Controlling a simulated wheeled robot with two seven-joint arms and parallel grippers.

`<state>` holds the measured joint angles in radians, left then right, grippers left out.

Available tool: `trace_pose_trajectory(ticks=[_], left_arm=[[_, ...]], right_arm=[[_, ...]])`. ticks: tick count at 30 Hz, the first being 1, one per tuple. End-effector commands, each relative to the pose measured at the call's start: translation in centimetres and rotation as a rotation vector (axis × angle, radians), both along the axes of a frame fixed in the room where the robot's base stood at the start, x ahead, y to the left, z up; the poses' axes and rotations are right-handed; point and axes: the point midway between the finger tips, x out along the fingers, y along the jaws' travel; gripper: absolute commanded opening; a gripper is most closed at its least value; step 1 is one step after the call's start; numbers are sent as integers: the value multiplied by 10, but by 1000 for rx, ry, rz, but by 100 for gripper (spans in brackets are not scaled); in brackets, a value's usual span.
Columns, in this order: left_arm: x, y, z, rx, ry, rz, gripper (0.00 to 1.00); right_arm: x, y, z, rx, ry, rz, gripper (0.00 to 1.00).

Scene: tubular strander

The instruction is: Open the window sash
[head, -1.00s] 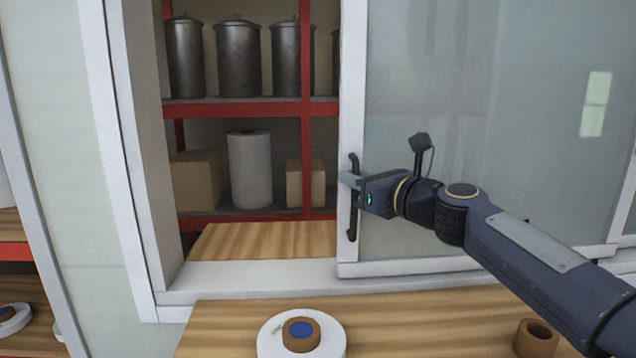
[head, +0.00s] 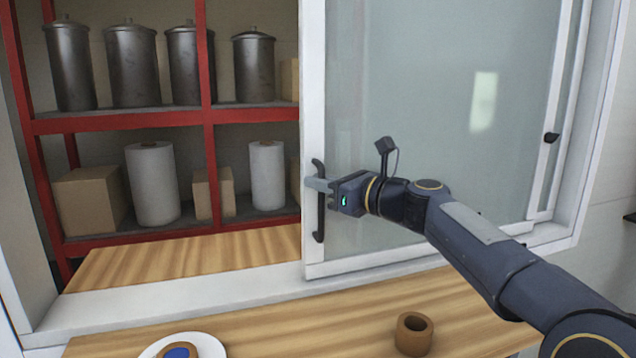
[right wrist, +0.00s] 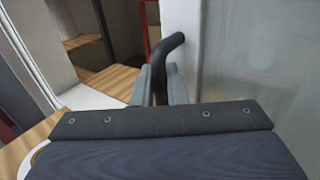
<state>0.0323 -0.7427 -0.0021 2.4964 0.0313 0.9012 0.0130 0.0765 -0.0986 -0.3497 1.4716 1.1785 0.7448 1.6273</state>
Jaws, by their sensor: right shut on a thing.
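The window sash (head: 312,110) is a white-framed frosted pane standing partly across the window, with a wide opening to its left. Its black bar handle (head: 319,225) is upright on the sash's left stile. My right gripper (head: 318,184) is shut on this handle, its fingers around the middle of the bar. In the right wrist view the handle (right wrist: 166,58) rises between the two grey fingers (right wrist: 161,86). My left gripper is not in view.
Through the opening, a red shelf rack (head: 130,120) holds metal canisters, white rolls and boxes. In front lies a wooden counter (head: 300,318) with a brown ring (head: 413,334) and a white disc (head: 212,346). A second handle (head: 551,137) is at the right frame.

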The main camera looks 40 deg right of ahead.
Motion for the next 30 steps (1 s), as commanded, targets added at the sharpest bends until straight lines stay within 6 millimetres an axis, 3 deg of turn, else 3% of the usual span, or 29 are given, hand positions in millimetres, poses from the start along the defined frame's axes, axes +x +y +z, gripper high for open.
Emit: trace_pose_trajectory(ticks=[6, 7, 8, 17, 30], left_arm=[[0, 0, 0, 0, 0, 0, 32], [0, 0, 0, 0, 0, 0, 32], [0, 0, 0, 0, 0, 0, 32], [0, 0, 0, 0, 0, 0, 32], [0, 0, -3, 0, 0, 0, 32]], right_arm=[[0, -1, -1, -2, 2, -3, 0], [0, -1, -1, -2, 2, -3, 16], [0, -1, -1, -2, 2, -3, 18], [-3, -2, 0, -1, 0, -3, 18], [-66, -20, 0, -1, -1, -5, 18]])
